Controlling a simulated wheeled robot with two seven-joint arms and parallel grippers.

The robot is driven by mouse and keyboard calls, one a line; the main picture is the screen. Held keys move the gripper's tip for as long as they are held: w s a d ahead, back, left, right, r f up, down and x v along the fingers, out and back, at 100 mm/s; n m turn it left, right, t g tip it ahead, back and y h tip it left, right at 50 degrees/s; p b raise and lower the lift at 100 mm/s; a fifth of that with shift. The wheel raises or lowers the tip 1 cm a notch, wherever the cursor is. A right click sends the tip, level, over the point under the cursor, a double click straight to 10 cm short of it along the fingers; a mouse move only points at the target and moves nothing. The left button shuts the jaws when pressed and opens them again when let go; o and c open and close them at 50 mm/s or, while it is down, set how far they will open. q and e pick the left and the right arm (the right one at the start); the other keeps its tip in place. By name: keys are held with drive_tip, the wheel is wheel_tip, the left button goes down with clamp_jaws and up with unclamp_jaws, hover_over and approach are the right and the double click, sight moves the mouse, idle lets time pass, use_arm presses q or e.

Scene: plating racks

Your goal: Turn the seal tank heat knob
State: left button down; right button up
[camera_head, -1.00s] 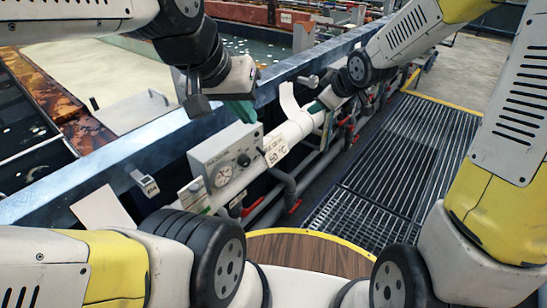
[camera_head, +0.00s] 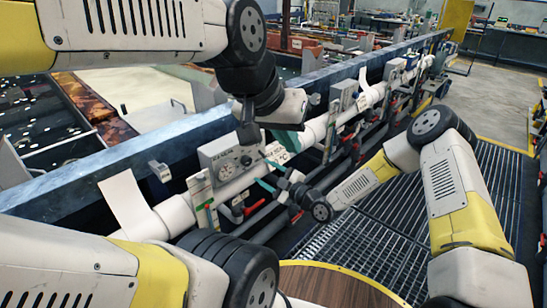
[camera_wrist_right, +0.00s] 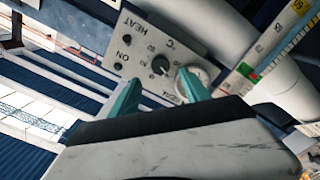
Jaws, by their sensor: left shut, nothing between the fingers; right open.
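The grey control box (camera_head: 208,157) is mounted on the white pipe beside the tank wall, with a round gauge and a dark heat knob (camera_head: 246,160) on its face. In the right wrist view the knob (camera_wrist_right: 160,66) lies between the lines of my right gripper's teal fingers, just past their tips, with the gauge (camera_wrist_right: 188,80) partly behind one finger. My right gripper (camera_head: 268,172) is open and empty, facing the box from its right. I cannot tell whether it touches the knob. My left gripper (camera_head: 290,140) is shut and empty, above and right of the box.
The blue tank wall (camera_head: 130,155) runs diagonally behind the box. A white pipe (camera_head: 177,214) with red-handled valves runs along it. More boxes (camera_head: 343,97) stand farther along. A metal grating walkway (camera_head: 365,235) lies to the right.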

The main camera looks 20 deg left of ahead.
sight(249, 162)
drive_tip(key=x, duration=0.7)
drive_tip(key=shift+a, duration=0.2)
clamp_jaws()
